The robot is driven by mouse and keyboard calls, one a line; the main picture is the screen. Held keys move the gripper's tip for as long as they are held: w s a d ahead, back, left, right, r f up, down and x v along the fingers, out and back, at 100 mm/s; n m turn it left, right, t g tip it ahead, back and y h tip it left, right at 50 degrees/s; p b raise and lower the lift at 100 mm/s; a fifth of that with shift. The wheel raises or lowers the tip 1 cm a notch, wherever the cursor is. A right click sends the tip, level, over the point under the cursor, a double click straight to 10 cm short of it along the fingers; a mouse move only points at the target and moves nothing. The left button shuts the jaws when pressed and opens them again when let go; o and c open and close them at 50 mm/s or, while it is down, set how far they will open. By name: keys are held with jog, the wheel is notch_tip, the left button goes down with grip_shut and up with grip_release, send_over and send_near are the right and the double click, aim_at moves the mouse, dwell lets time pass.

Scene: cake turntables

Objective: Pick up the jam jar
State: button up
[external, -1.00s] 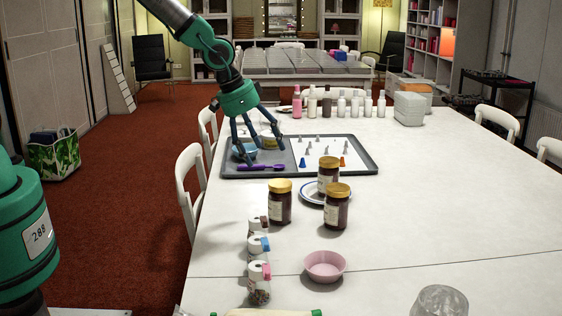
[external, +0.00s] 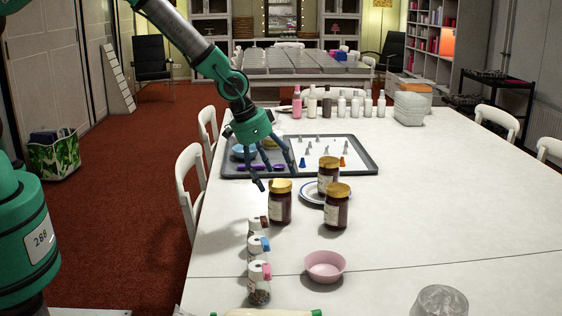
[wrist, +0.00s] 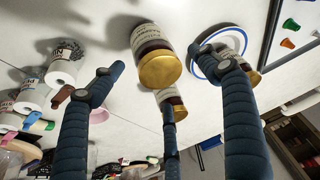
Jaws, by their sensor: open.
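Three jam jars with gold lids and dark contents stand upright on the white table. The left jar (external: 280,206) stands alone on the table. The right jar (external: 337,209) stands just in front of a blue-rimmed plate, and the back jar (external: 328,176) stands on that plate (external: 311,195). My gripper (external: 275,177) is open and empty, its fingers pointing down just behind and above the left jar. In the wrist view, one jar (wrist: 158,66) shows between the spread fingers, apart from them. Another jar (wrist: 164,96) is partly hidden by the middle finger.
A grey tray (external: 367,167) with piping tips lies behind the jars. Several small sprinkle jars (external: 259,283) stand in a row in front of the left jar. A pink bowl (external: 324,266) sits at front right. The table's right side is largely clear.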

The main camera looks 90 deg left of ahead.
aim_at(280, 183)
jog(key=shift+b+x, duration=0.85)
jog(key=shift+x, duration=1.75)
jog(key=shift+w+d, duration=0.1)
jog(key=shift+w, duration=0.05)
jog(key=shift+c, duration=0.3)
jog(key=shift+r, duration=0.1)
jog(key=c, duration=1.8)
jog(key=shift+c, duration=0.2)
